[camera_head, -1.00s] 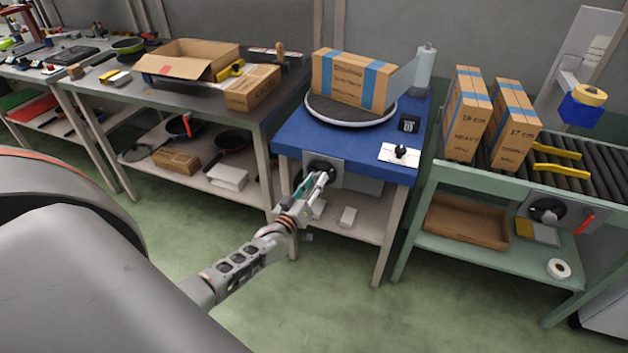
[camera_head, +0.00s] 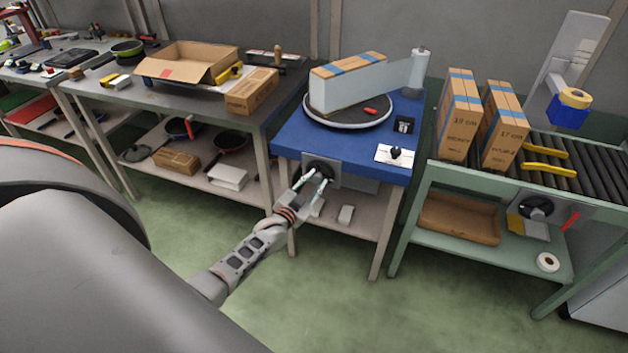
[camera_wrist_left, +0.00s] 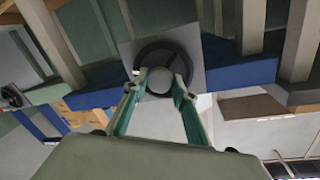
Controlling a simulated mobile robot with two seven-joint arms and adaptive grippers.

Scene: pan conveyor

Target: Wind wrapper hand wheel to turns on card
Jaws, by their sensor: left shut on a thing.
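The black hand wheel (camera_head: 322,166) sits on a grey plate on the front of the blue wrapper table (camera_head: 330,142). My left gripper (camera_head: 313,181) is at the wheel, its fingers shut on it. In the left wrist view, the fingers (camera_wrist_left: 161,83) lie either side of the round grey hub of the dark wheel (camera_wrist_left: 165,46). A carton (camera_head: 343,68) stands on the round turntable (camera_head: 331,124), with pale film (camera_head: 365,85) across its front, running to the roll (camera_head: 419,70). The white card (camera_head: 383,152) lies at the table's front right; its writing is unreadable. My right gripper is out of view.
A red item (camera_head: 370,112) lies on the turntable. To the right, a green-framed roller conveyor (camera_head: 590,165) holds two tall cartons (camera_head: 459,118). A grey bench (camera_head: 200,100) adjoins on the left. Floor in front is clear.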

